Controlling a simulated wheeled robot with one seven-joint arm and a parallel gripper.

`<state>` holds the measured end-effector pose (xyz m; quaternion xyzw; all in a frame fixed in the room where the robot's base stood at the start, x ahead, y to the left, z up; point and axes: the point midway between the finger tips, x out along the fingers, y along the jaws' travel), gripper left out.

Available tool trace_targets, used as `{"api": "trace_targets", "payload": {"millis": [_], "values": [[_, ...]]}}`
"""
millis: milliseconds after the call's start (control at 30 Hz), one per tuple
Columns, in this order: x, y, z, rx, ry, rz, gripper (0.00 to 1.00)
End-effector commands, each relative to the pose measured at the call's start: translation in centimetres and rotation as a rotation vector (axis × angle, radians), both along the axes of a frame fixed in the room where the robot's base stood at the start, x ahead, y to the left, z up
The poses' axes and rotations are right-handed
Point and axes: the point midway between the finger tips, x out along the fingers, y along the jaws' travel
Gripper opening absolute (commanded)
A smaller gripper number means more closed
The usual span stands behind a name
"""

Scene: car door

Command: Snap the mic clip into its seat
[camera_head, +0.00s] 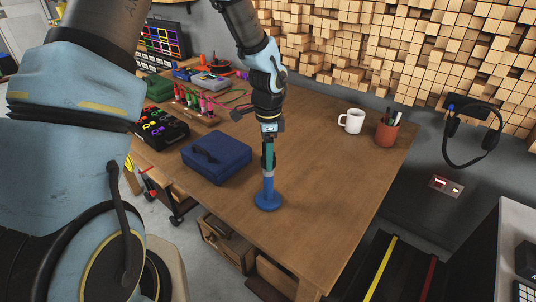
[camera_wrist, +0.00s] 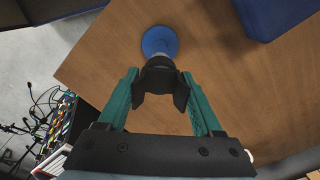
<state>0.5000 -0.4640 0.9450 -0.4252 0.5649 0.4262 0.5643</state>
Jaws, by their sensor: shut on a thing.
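My gripper (camera_head: 268,160) points down over the wooden table, with teal fingers shut on the black mic clip (camera_wrist: 158,82). In the wrist view the clip's dark forked part lies between the fingertips. A blue stand (camera_head: 268,200) with a round base and an upright post stands on the table directly below my gripper. A grey band shows near the top of the post. The round base also shows in the wrist view (camera_wrist: 160,40), just beyond the clip. The clip appears at or just above the post's top; I cannot tell whether they touch, as the fingers and clip hide the seat.
A dark blue case (camera_head: 217,157) lies left of the stand on the table (camera_head: 325,160). A white mug (camera_head: 351,121) and a pen cup (camera_head: 387,130) stand at the back right. Coloured cables (camera_head: 200,102) lie at the back left. The table right of the stand is clear.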

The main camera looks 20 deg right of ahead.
Motion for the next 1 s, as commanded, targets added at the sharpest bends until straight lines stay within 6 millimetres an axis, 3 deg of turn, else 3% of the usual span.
{"api": "trace_targets", "payload": {"millis": [1000], "values": [[0.0, 0.0, -1.4, 0.0, 0.0, 0.0, 0.13]]}}
